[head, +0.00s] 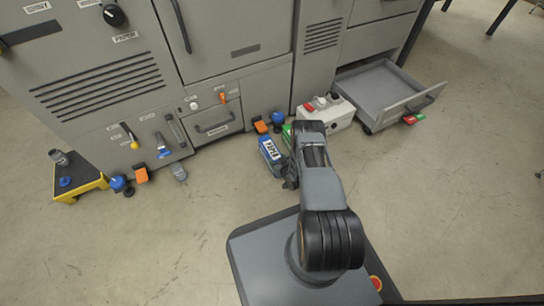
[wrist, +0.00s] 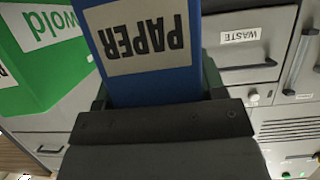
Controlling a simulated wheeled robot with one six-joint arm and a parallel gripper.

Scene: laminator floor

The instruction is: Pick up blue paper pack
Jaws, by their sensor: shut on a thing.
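The blue paper pack (wrist: 182,80) has a pale label reading PAPER, upside down in the wrist view. It also shows in the head view (head: 271,156), in front of the grey machine. My gripper (wrist: 158,100) is shut on the pack, with its dark jaws at the pack's near end. In the head view my gripper (head: 289,172) is beside the pack and partly hidden by my arm. I cannot tell whether the pack touches the floor.
A green pack (wrist: 40,55) is close beside the blue one. A white box (head: 327,114) with a red button and an open grey drawer (head: 385,90) stand to the right. A yellow-edged stand (head: 80,178) is far left. The front floor is clear.

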